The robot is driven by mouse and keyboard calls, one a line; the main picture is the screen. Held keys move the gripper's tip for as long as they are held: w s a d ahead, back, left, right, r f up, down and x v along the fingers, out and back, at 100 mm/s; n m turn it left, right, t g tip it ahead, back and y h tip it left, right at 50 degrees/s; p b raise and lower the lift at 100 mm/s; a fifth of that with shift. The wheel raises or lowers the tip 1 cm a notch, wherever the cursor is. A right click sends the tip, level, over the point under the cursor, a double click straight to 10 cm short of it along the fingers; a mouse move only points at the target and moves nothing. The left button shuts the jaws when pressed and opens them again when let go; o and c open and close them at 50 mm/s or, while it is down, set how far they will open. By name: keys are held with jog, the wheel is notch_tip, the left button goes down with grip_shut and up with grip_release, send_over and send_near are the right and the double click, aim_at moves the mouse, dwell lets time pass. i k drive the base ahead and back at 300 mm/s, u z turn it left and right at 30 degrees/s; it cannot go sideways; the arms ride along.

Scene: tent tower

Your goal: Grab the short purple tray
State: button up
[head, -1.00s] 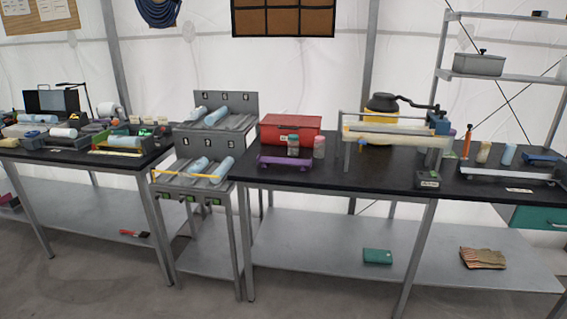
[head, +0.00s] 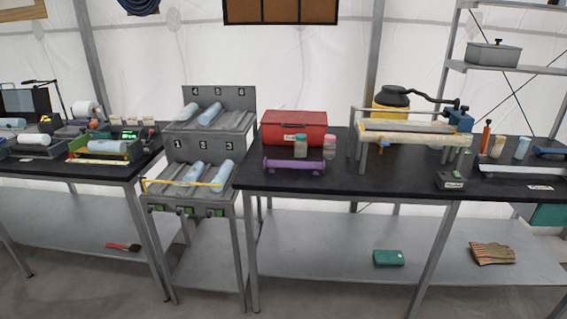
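A short purple tray (head: 294,167) sits near the front edge of the black table (head: 420,181), at its left part. It is low and wide, with raised ends and small feet. Two small jars, one with a grey-green lid (head: 300,147) and one with a pink lid (head: 329,147), stand just behind it or at its back edge; I cannot tell whether they touch it. A red box (head: 294,128) stands behind them. My gripper is not in view.
Left of the table stands a grey numbered rack (head: 190,203) with blue rolls and a yellow bar. Right of the tray is a metal frame (head: 415,132) before a yellow container (head: 390,98). Grey floor (head: 90,290) is open in front.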

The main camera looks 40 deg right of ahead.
aim_at(272, 164)
jog(key=u, duration=0.25)
jog(key=i, duration=1)
jog(key=u, duration=0.4)
